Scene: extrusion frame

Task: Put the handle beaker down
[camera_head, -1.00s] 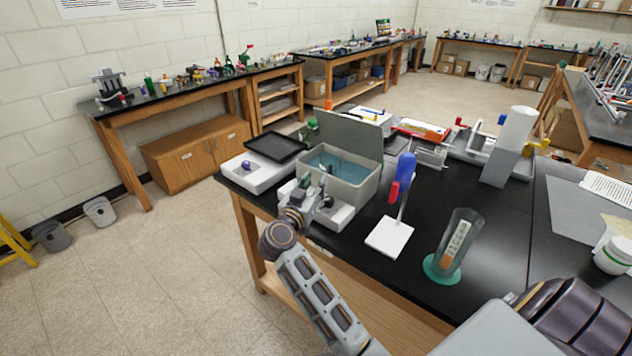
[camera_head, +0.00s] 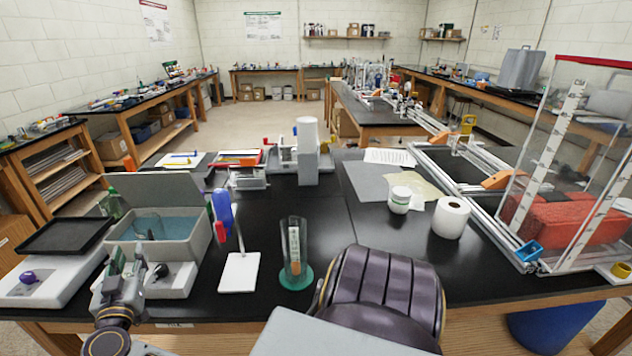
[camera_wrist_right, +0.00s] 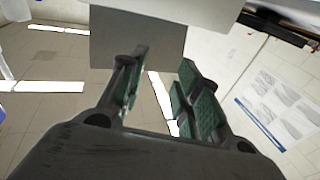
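A clear, curved vessel (camera_head: 150,226) that looks like a beaker shows at the blue water in the grey box (camera_head: 196,245) in the head view. I see no clear handle on it. My left gripper (camera_head: 126,262) is by the front left of this box; its fingers are too small and overlapped to tell whether they are open or hold the vessel. In the right wrist view my right gripper (camera_wrist_right: 162,90) is open, with nothing between its green-padded fingers. In the head view its arm covers the front middle of the bench.
A tall clear cylinder on a green base (camera_head: 295,278) stands near the front edge. A white-based stand (camera_head: 239,272) is left of it. A white roll (camera_head: 450,218) and tub (camera_head: 400,200) stand right. The middle of the black bench is clear.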

